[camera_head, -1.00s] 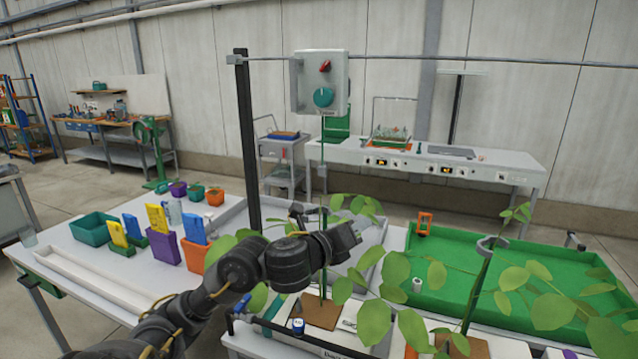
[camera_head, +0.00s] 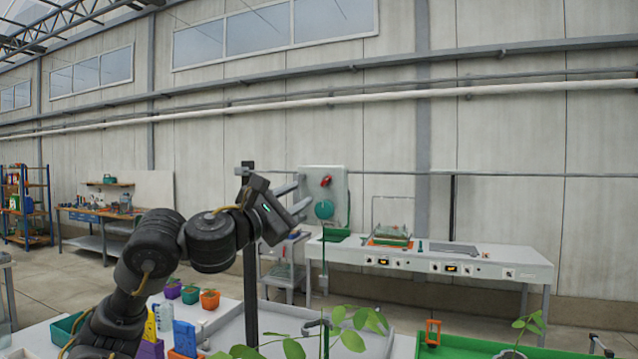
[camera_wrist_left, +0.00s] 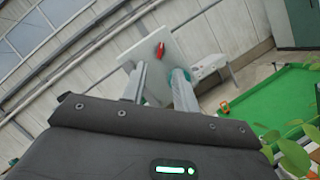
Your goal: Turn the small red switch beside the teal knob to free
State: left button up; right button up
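The small red switch (camera_head: 326,181) sits on the front of a pale grey box (camera_head: 340,190), above the round teal knob (camera_head: 324,209). Its red handle looks tilted in the head view. In the left wrist view the red switch (camera_wrist_left: 160,50) shows beyond the fingers, and the teal knob (camera_wrist_left: 181,74) is partly hidden behind the right-hand finger. My left gripper (camera_head: 303,192) is raised just left of the box, its two fingers apart with nothing between them. I see no contact with the switch. My right gripper is not in view.
A dark post (camera_head: 250,270) stands behind my left gripper, and a thin rail runs across at box height. Leafy plants (camera_head: 350,330) and a green tray (camera_head: 460,346) are below. Pots stand at lower left. A white bench (camera_head: 480,268) is in the background.

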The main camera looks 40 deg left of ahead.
aim_at(325, 181)
pick_arm(q)
jog(key=p+x, duration=0.2)
jog(key=x, duration=0.6)
jog(key=shift+w, duration=0.3)
grip_shut()
